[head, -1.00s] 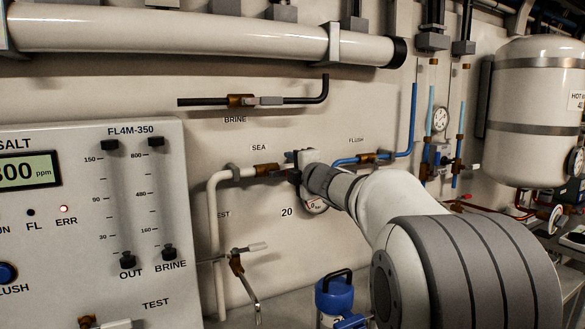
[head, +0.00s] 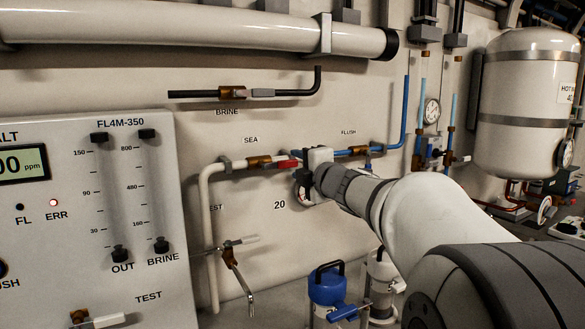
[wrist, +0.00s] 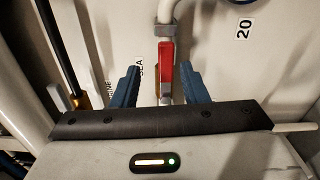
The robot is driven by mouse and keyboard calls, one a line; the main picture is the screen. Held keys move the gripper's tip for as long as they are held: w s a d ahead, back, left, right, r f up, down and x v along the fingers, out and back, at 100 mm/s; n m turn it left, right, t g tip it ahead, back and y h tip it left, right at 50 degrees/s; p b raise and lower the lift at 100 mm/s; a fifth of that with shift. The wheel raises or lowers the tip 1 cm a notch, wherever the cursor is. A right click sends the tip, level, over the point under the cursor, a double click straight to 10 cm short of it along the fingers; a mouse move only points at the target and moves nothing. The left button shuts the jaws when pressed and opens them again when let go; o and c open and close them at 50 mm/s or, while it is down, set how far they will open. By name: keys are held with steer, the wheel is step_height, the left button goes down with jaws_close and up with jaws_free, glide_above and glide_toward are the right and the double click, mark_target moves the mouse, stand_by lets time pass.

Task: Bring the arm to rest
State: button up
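My gripper (head: 304,168) is in front of the pipe panel, by the SEA line. In the wrist view my gripper (wrist: 160,72) shows two blue fingers, apart. The red handle (wrist: 167,56) of the SEA valve shows between them in the picture; no grip on it shows. In the head view the red handle (head: 288,164) lies in line with its pipe, just left of my gripper. The arm reaches in from the lower right and hides part of the panel.
A white control panel (head: 70,240) with an ERR light stands at left. The BRINE pipe (head: 195,94) and a large white cylinder (head: 180,30) are above. A blue-topped canister (head: 327,285) is below my gripper. A white tank (head: 525,100) stands at right.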

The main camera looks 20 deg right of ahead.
steer(key=shift+s+d+m+h+p, duration=0.15)
steer(key=shift+s+m+h+p, duration=0.1)
steer(key=shift+m+h+p, duration=0.4)
steer(key=s+a+f+m+g+p, duration=0.2)
steer(key=s+f+m+g, duration=0.3)
steer(key=s, duration=0.5)
steer(key=s+a+f+m+g+h+p, duration=0.1)
steer(key=s+a+f+m+g+p, duration=0.2)
steer(key=s+f+m, duration=0.5)
steer(key=s+a+f+m+g+h+p, duration=0.1)
steer(key=s+a+f+m+g+p, duration=0.2)
steer(key=s+f+m+g, duration=0.4)
steer(key=s, duration=0.6)
steer(key=shift+s+p, duration=0.2)
steer(key=shift+p, duration=0.2)
steer(key=shift+d+f, duration=0.1)
